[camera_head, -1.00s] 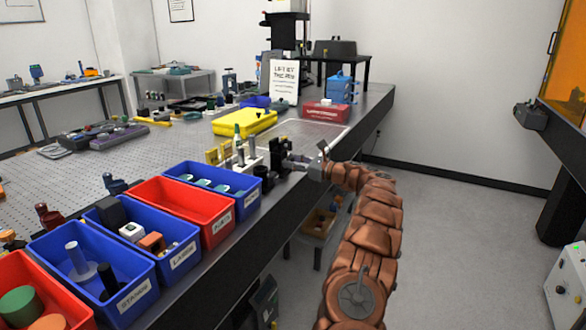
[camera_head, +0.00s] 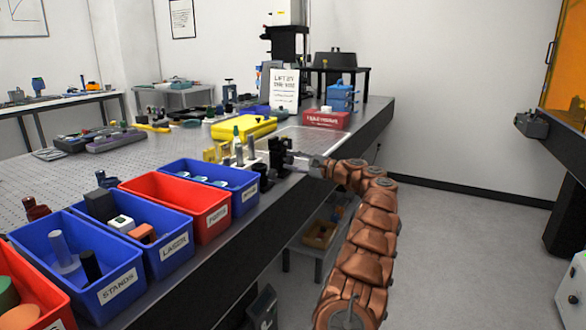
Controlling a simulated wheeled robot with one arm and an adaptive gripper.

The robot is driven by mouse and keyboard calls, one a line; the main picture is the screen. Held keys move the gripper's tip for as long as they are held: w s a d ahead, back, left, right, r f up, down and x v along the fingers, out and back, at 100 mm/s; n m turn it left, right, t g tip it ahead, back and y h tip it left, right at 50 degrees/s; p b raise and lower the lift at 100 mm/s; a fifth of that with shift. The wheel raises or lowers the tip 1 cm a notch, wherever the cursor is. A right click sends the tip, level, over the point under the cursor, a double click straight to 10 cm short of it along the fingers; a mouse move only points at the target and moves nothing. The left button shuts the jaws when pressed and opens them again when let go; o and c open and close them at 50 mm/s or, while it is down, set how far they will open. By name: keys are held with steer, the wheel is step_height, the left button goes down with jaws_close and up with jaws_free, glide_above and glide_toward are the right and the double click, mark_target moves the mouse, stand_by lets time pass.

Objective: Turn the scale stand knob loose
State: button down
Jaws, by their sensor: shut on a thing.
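A black stand (camera_head: 278,152) stands upright near the front edge of the perforated table; I take it for the scale stand. My gripper (camera_head: 292,158) reaches it from the right, at about mid-height of the stand. The fingers are shut on a small part at the stand's right side, which fits the knob. The knob itself is hidden by the fingers and too small to make out, so its turn cannot be read.
Grey posts (camera_head: 239,153) and a dark round part (camera_head: 262,172) stand close left of the stand. Blue and red bins (camera_head: 190,225) line the front edge. The floor (camera_head: 450,250) to the right is clear.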

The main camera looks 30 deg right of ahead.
steer(key=shift+n+b, duration=0.65)
steer(key=shift+n, duration=0.75)
steer(key=c, duration=0.8)
jaws_free()
steer(key=shift+r, duration=0.1)
